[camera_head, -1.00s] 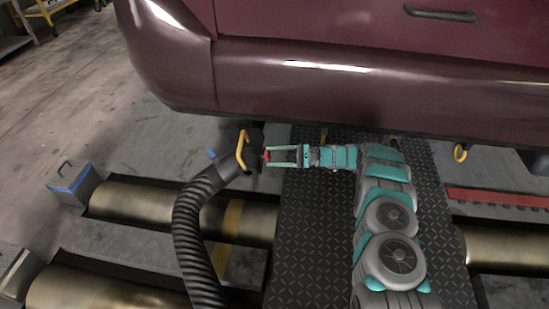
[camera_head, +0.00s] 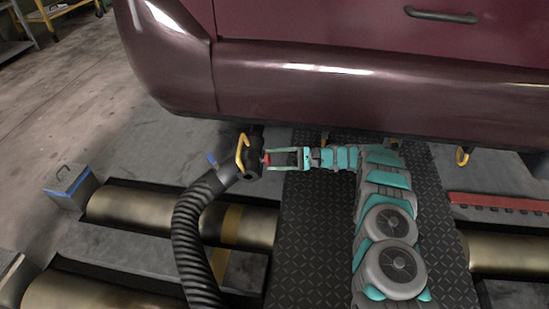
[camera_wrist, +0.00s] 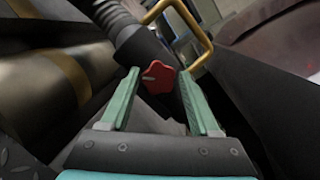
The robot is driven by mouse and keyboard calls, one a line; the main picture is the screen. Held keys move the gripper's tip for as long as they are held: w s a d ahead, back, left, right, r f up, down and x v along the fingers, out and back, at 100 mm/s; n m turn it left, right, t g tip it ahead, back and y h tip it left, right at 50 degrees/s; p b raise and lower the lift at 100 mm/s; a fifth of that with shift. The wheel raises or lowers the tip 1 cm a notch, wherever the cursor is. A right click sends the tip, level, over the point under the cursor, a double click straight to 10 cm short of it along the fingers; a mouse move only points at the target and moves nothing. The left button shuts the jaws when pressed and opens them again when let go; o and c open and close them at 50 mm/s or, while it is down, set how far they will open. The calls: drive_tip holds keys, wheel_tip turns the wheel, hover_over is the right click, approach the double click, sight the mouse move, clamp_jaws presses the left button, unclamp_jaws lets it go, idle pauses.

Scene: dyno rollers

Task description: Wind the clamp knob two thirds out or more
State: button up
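The clamp knob is small, red and lobed, with a pale mark on its face; it shows in the wrist view (camera_wrist: 157,77) and as a red spot in the head view (camera_head: 266,159). It sits on the dark nozzle (camera_head: 246,160) at the end of a ribbed black hose (camera_head: 190,222), below the car's sill. My gripper (camera_head: 269,159) reaches it from the right. In the wrist view its two green fingers (camera_wrist: 159,73) stand apart on either side of the knob, with what look like narrow gaps. Firm contact is not visible.
A yellow handle (camera_head: 242,153) loops over the nozzle close to my fingertips. The maroon car body (camera_head: 370,85) hangs just above my arm. Brass rollers (camera_head: 140,213) lie to the left, with a grey box with a blue rim (camera_head: 70,188) beyond them.

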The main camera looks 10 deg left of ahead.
drive_tip(key=o, duration=0.4)
drive_tip(key=v, duration=0.7)
drive_tip(key=shift+d+p, duration=0.3)
drive_tip(key=shift+d, duration=0.1)
